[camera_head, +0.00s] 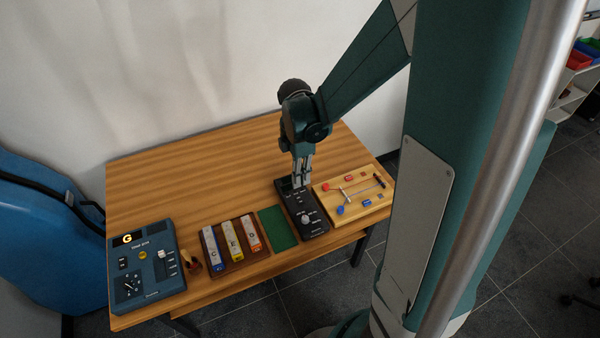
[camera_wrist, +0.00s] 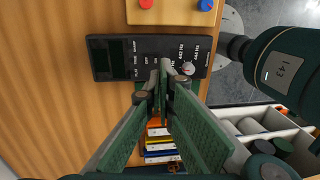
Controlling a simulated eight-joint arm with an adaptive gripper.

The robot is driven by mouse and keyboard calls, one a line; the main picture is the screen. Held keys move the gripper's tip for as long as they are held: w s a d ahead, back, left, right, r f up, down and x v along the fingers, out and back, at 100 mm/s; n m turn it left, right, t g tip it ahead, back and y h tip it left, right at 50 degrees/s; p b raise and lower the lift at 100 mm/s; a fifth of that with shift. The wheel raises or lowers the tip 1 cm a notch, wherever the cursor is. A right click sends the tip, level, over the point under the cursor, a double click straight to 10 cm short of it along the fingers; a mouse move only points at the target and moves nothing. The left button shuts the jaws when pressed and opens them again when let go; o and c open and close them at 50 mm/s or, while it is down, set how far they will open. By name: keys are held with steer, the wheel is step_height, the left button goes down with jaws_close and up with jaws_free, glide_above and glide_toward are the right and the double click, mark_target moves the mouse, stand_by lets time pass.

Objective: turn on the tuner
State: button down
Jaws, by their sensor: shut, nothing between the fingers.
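The tuner (camera_head: 313,222) is a flat black box with a dark display, white lettering and a pale round knob (camera_head: 305,218), lying near the table's front edge. In the wrist view the tuner (camera_wrist: 123,72) lies crosswise, its display at the left and the knob (camera_wrist: 187,68) toward the right. The display shows no lit reading. My gripper (camera_head: 302,181) is shut and empty, pointing down over the tuner's far part in the head view. In the wrist view its fingertips (camera_wrist: 163,66) overlap the tuner's edge, left of the knob. I cannot tell whether they touch it.
A wooden board (camera_head: 335,194) with coloured pieces lies right of the tuner. Left of it are a green mat (camera_head: 278,228), a brown rack (camera_head: 238,259) with coloured bars and a blue-grey box (camera_head: 145,275) with a lit "G". The table's back left (camera_head: 180,180) is clear.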

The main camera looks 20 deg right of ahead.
mark_target(302, 202)
steer(key=f, duration=0.6)
steer(key=s+f+b, duration=0.1)
steer(key=f, duration=0.2)
stand_by(0.5)
steer(key=shift+s+f+t+b, duration=0.3)
steer(key=shift+f+t+b, duration=0.15)
steer(key=shift+b, duration=0.2)
steer(key=shift+r, duration=0.1)
steer(key=shift+w, duration=0.3)
steer(key=shift+w+r, duration=0.25)
steer(key=shift+w, duration=0.25)
